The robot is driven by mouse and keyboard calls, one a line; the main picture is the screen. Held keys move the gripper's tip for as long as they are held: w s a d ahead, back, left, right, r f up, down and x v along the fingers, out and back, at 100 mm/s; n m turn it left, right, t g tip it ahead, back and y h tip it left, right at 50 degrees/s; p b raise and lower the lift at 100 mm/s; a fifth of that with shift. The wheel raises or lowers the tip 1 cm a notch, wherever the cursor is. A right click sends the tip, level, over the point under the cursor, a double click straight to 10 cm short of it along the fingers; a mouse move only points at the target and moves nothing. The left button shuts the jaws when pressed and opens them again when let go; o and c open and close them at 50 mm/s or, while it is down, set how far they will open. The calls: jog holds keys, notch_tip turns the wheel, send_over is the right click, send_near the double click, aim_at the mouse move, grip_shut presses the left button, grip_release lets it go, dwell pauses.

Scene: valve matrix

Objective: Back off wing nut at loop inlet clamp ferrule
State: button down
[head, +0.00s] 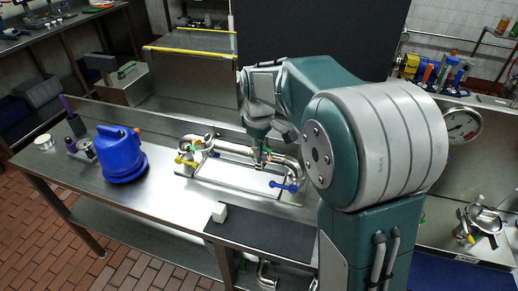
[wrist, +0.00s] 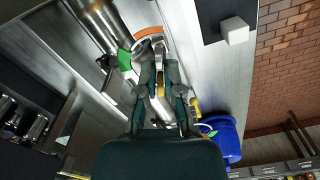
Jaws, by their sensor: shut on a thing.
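The pipe loop (head: 235,151) of polished steel stands on a tray on the steel bench in the head view. My gripper (head: 260,164) reaches down to the right part of this loop. In the wrist view, my gripper (wrist: 159,62) has its two fingers close together at a clamp ferrule (wrist: 148,44) on a steel pipe end. The fingers are shut on a small part there, which I take to be the wing nut; the fingertips mostly hide it. An orange band (wrist: 147,33) curves just beyond the fingertips, and a green piece (wrist: 124,60) sits beside them.
A blue jug (head: 118,155) stands on the bench left of the loop. A blue valve handle (head: 284,186) is right of the gripper, and a yellow handle (head: 186,160) is at the loop's left. A white block (head: 219,212) lies on a dark mat (head: 265,235) in front.

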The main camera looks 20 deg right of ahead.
jog(key=shift+w+n, duration=0.15)
jog(key=shift+n, duration=0.85)
jog(key=c, duration=0.8)
grip_release()
jog(key=shift+a, duration=0.1)
notch_tip(320, 180, up, 12)
jog(key=shift+f, duration=0.1)
